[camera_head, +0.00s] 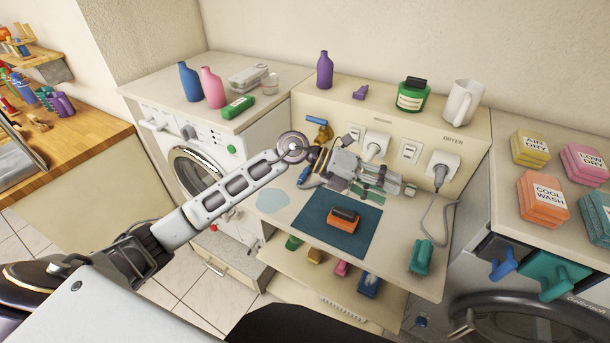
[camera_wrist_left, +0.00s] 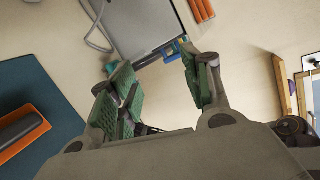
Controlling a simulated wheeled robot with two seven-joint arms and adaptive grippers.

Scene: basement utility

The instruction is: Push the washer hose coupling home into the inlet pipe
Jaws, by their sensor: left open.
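My left arm reaches from the lower left across the beige worktop in the head view. Its left gripper (camera_head: 386,184) is over the back of the worktop, with green-padded fingers. In the left wrist view the gripper (camera_wrist_left: 157,72) has its fingers spread, with no object held between them. A brass-coloured fitting (camera_head: 325,133) with a blue handle (camera_head: 316,120) stands at the back panel, behind my wrist. I cannot make out the hose coupling or the inlet pipe's mouth for certain.
An orange and black object (camera_head: 344,216) lies on a dark blue mat (camera_head: 321,231). A green item (camera_head: 421,257) lies at the worktop's right. White plugs (camera_head: 441,168) fill wall sockets, one trailing a grey cord. Bottles and a mug (camera_head: 463,103) stand on the ledge.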

